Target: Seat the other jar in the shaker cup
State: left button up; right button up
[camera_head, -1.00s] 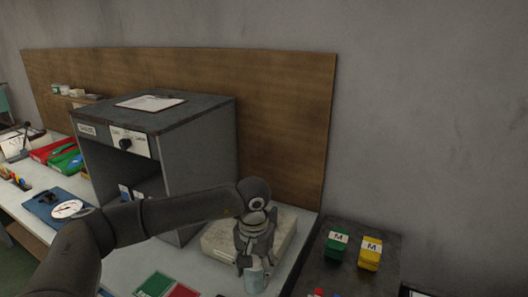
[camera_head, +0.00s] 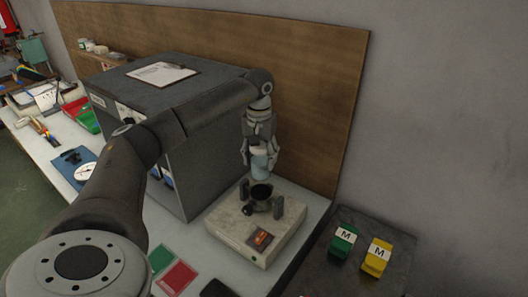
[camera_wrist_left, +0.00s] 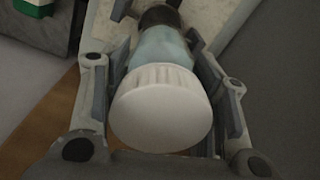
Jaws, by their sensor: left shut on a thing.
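My left gripper (camera_head: 261,158) is shut on a jar (camera_head: 260,165) with a pale blue body. In the left wrist view the jar's white lid (camera_wrist_left: 160,108) faces the camera between the two fingers. The shaker (camera_head: 232,222) is a pale box with a dark round cup (camera_head: 261,194) on top, between dark uprights. The held jar hangs roughly upright just above the cup, and looks apart from it in the head view. In the left wrist view the dark cup (camera_wrist_left: 158,16) shows partly beyond the jar's far end. My right gripper is not in view.
A grey cabinet (camera_head: 190,150) with a clipboard on top stands close left of the shaker. A wooden panel (camera_head: 320,110) rises behind. Green (camera_head: 342,243) and yellow (camera_head: 376,257) boxes marked M lie on a dark surface at right. Green and red cards lie in front.

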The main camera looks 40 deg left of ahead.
aim_at(261, 176)
pick_arm(q)
jog(key=shift+s, duration=0.1)
jog(key=shift+r, duration=0.1)
jog(key=shift+f+b, duration=0.6)
jog(key=shift+f, duration=0.55)
jog(key=shift+f+b, duration=1.1)
jog(key=shift+f, duration=0.75)
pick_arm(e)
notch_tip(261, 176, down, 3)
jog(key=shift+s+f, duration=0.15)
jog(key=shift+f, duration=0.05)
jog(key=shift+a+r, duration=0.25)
pick_arm(q)
jog(key=shift+f+b, duration=0.4)
jog(key=shift+f, duration=0.55)
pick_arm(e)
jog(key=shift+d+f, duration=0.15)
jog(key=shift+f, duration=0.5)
pick_arm(q)
jog(key=shift+f+b, duration=1.2)
jog(key=shift+f, duration=0.65)
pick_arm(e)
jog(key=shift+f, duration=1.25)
pick_arm(q)
jog(key=o, duration=1.3)
